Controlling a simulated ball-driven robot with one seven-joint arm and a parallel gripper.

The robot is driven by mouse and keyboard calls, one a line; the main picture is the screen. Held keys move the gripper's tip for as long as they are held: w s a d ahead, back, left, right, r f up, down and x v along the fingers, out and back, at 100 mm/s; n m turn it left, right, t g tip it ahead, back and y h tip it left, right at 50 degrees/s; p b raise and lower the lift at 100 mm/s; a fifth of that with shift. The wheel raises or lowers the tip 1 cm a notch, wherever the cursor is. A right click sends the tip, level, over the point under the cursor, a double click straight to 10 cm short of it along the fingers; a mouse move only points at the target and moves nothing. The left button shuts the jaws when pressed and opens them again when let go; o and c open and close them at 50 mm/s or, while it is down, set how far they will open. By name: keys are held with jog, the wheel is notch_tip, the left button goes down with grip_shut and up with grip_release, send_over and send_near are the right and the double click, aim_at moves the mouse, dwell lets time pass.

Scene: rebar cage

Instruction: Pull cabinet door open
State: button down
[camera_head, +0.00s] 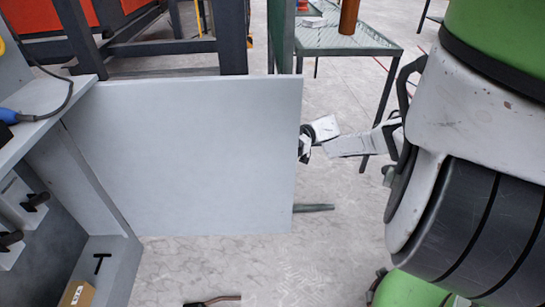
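The cabinet (85,190) stands at the left, with its interior visible. Its flat grey door (190,150) is swung wide open and spans the left and middle of the view. A small dark part (305,142), perhaps the handle, shows at the door's right edge. My gripper (324,138) is beside that edge, at the dark part, with its pale finger pieces partly hidden by the door. I cannot tell whether the fingers grip the dark part or only touch it.
A green-topped metal table (345,40) stands behind the door, with a brown cylinder (349,15) on it. A dark steel frame (232,35) is at the back left. A small box (77,294) sits low in the cabinet. Concrete floor (340,220) is mostly clear below my gripper.

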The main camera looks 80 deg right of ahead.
jog(key=shift+f, duration=0.1)
jog(key=c, duration=1.2)
grip_release()
jog(key=shift+d, duration=0.1)
jog(key=shift+v, duration=3.7)
